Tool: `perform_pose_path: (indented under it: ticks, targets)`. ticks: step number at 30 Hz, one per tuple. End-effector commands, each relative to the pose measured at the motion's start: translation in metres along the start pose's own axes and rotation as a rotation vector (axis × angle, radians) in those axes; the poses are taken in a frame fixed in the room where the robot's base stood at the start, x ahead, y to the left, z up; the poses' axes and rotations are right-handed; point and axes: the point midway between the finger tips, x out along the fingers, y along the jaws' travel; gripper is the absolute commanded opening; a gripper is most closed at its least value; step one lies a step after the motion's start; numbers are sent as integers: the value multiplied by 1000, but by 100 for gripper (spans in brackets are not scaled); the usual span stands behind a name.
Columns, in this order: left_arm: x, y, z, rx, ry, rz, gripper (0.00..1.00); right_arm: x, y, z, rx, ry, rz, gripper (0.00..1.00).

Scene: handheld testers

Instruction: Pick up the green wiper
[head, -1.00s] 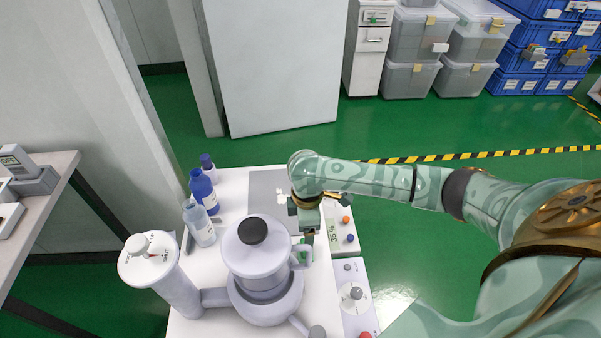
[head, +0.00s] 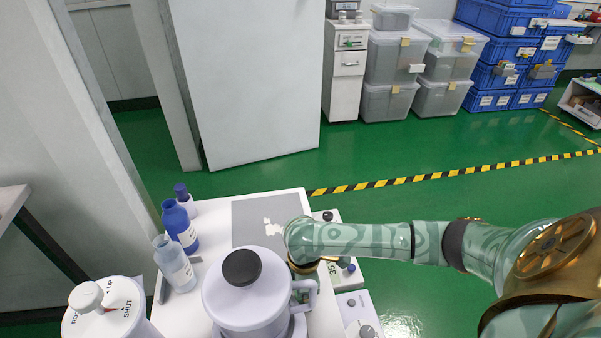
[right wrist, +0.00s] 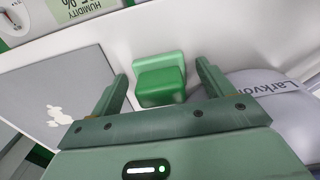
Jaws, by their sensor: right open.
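The green wiper (right wrist: 160,80) is a small two-tone green block on the white worktop in the right wrist view. My right gripper (right wrist: 162,70) is open, with one finger on each side of the wiper and gaps showing on both sides. Nothing is held. In the head view my right wrist (head: 303,268) is over the worktop just right of the white lidded vessel, and the wiper and fingertips are hidden. My left gripper is not in view.
The white lidded vessel (head: 247,290) stands close to my right wrist. A grey mat (head: 250,215) with a pale spill lies behind, and a humidity meter (head: 331,220) is on the right. Bottles (head: 177,228) stand at the left. A dial post (head: 105,310) is at front left.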

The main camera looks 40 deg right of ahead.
Motion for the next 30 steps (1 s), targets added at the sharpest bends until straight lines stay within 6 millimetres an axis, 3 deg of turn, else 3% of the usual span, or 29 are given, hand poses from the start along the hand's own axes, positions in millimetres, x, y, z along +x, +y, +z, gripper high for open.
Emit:
perform_pose_path:
  ticks: [3,8,17,20,27,30]
  targets:
    - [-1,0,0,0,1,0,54,-2,0,0,0,1,2,77]
    - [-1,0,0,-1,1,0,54,-2,0,0,0,1,1,33]
    - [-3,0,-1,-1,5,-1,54,-4,0,0,0,1,2,31]
    - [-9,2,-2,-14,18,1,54,-19,1,-1,0,4,5,31]
    - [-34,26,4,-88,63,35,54,-78,2,-1,2,7,10,31]
    - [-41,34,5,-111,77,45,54,-93,1,-1,1,5,6,31]
